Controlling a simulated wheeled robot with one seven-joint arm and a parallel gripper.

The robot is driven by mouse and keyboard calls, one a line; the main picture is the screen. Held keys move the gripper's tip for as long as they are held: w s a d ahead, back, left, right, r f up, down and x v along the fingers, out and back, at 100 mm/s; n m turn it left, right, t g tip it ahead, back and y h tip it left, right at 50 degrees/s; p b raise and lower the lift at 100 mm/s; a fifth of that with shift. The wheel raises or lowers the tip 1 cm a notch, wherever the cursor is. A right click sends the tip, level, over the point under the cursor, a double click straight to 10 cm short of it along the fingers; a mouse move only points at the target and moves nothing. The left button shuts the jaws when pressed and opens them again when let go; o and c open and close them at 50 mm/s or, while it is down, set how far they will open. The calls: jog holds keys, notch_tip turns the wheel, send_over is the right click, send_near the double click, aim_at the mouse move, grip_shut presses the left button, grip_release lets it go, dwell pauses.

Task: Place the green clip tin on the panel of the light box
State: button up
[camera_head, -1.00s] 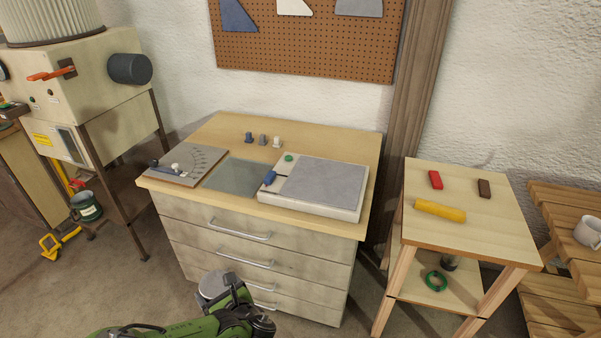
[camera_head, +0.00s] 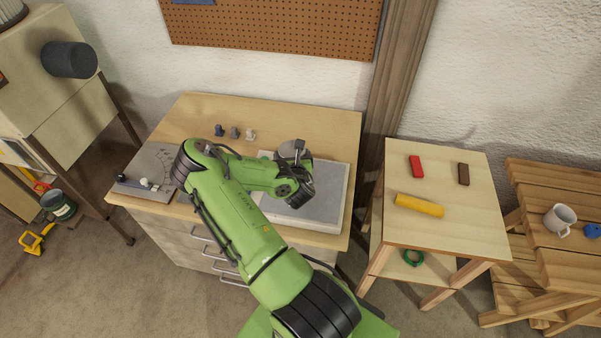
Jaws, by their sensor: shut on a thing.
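The light box (camera_head: 338,213) is a low white box on the wooden cabinet top. Its flat grey panel (camera_head: 326,178) is partly covered by my arm. My gripper (camera_head: 293,152) is over the back left part of the light box, seen from above and behind. Its fingertips are hidden by my wrist. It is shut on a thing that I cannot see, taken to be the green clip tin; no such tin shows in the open. I cannot tell its height above the panel.
Three small pegs (camera_head: 235,132) stand behind the light box. A dial plate (camera_head: 150,165) lies at the left of the cabinet top. A side table (camera_head: 450,230) at right holds a red block (camera_head: 416,167), a brown block (camera_head: 463,174) and a yellow cylinder (camera_head: 419,206).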

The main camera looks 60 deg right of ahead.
jog(key=f+b, duration=1)
jog(key=shift+a+f, duration=0.2)
jog(key=shift+f, duration=0.1)
jog(key=shift+r, duration=0.25)
jog(key=shift+f, duration=0.25)
jog(key=o, duration=0.9)
jog(key=shift+o, duration=0.2)
jog(key=shift+r, duration=0.1)
jog(key=shift+r, duration=0.1)
